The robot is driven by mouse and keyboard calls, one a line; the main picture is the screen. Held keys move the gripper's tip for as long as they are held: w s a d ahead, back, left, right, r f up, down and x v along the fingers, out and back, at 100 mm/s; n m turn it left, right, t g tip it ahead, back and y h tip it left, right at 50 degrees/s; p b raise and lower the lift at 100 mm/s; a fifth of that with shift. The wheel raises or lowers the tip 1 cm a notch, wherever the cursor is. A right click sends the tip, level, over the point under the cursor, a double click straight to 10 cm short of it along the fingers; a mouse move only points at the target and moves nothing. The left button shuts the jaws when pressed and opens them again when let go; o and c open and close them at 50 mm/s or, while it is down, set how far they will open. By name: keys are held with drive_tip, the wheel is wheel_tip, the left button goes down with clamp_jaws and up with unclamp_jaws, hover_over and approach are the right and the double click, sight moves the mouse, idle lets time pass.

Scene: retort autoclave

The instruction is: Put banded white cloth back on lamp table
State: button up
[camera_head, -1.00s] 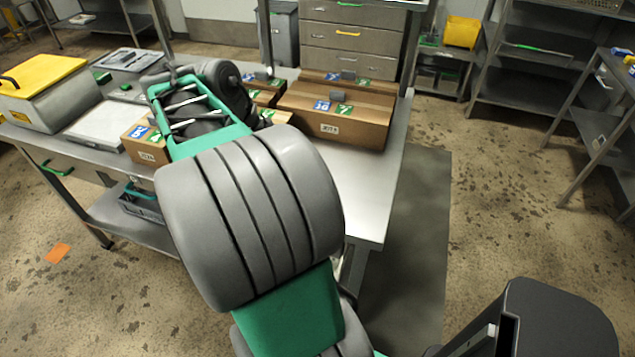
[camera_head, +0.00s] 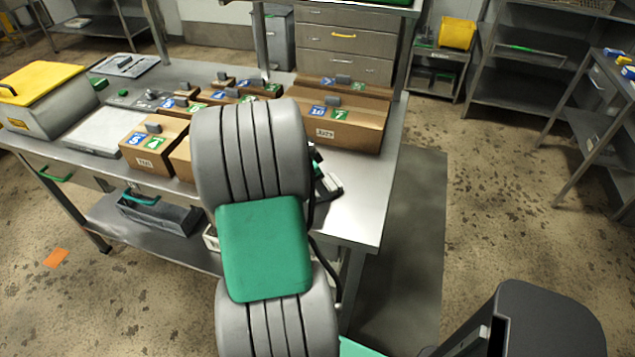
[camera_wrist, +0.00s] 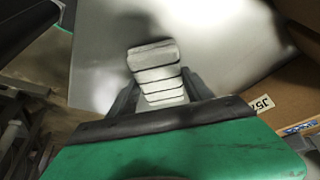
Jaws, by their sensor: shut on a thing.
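The banded white cloth (camera_wrist: 155,72) is a small white block with dark stripes in the wrist view. My gripper (camera_wrist: 158,92) is shut on it, with one dark finger at each side. The cloth is over a bare steel top (camera_wrist: 215,45); I cannot tell whether it touches it. In the head view my arm hides most of the gripper; a small white and dark part shows at its right, over the right end of the steel table (camera_head: 365,205). No lamp shows, so I cannot tell whether this is the lamp table.
A large cardboard box (camera_head: 345,130) stands on the table just behind my gripper. Smaller boxes (camera_head: 150,150) with number labels, a white board (camera_head: 98,130) and a yellow-lidded bin (camera_head: 45,95) fill the left. The table's front right corner is bare.

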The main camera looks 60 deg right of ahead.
drive_tip(key=shift+f, duration=0.25)
drive_tip(key=o, duration=1.2)
drive_tip(key=shift+r, duration=0.1)
